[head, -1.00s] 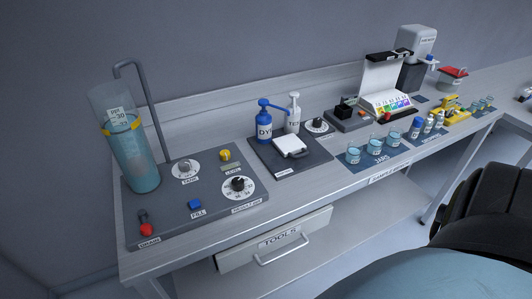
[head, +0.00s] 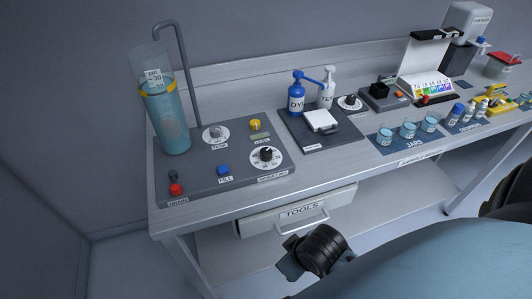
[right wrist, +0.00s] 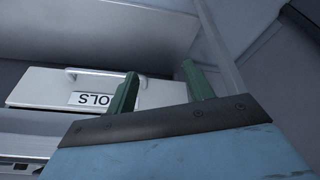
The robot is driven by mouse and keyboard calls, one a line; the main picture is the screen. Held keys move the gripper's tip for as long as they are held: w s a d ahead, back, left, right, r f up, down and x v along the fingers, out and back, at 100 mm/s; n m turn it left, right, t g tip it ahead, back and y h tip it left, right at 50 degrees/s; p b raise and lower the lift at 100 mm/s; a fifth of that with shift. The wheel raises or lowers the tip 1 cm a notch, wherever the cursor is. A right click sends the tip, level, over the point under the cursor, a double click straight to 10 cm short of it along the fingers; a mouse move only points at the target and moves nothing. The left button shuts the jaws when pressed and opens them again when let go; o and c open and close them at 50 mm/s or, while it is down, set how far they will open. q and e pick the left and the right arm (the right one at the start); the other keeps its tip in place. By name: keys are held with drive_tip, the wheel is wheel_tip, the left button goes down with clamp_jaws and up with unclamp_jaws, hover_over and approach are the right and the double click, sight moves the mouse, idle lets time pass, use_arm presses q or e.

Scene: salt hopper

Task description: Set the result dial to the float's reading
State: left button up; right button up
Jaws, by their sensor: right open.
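The result dial (head: 266,155), a black knob on a white scale, sits at the front right of the grey panel. The clear cylinder (head: 174,125) stands at the panel's left with blue water and a yellow ring. The float (head: 154,79) with its printed scale sticks up at the cylinder's top; the exact reading is too small to be sure of. My right gripper (right wrist: 157,82) is open and empty in the right wrist view, with the drawer front behind its two green fingers. My left gripper is not in view.
The panel also holds a tank dial (head: 214,133), a yellow knob (head: 255,124), a blue fill button (head: 223,170) and a red drain knob (head: 176,189). The tools drawer (head: 300,212) is below the bench top.

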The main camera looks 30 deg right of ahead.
drive_tip(key=w+r+t, duration=0.2)
drive_tip(key=w+r, duration=0.2)
drive_tip(key=r, duration=0.1)
drive_tip(key=w+r+n+t+h, duration=0.1)
drive_tip(key=w+r+t, duration=0.2)
drive_tip(key=w+r, duration=0.2)
drive_tip(key=w+d+r+t, duration=0.1)
drive_tip(key=w+r+t, duration=0.2)
drive_tip(key=r, duration=0.3)
drive_tip(key=shift+w+d, duration=0.1)
drive_tip(key=shift+w, duration=0.75)
drive_tip(key=w+a+r+n+t+y, duration=0.1)
drive_tip(key=w+a+r+n+t, duration=0.1)
drive_tip(key=w+r+t, duration=0.3)
drive_tip(key=w+a+r+n+t+y, duration=0.1)
drive_tip(key=w+r+n+t, duration=0.1)
drive_tip(key=r, duration=0.5)
drive_tip(key=a+r+n+g+y, duration=0.5)
drive_tip(key=a+r+n+y, duration=0.65)
drive_tip(key=n+y, duration=0.7)
drive_tip(key=n+g+h, duration=1.2)
drive_tip(key=g+h, duration=0.2)
drive_tip(key=h, duration=0.6)
approach(266, 151)
drive_tip(key=shift+m+y, duration=0.25)
drive_tip(key=f, duration=0.9)
drive_tip(key=shift+d+b, duration=0.2)
drive_tip(key=shift+b, duration=0.2)
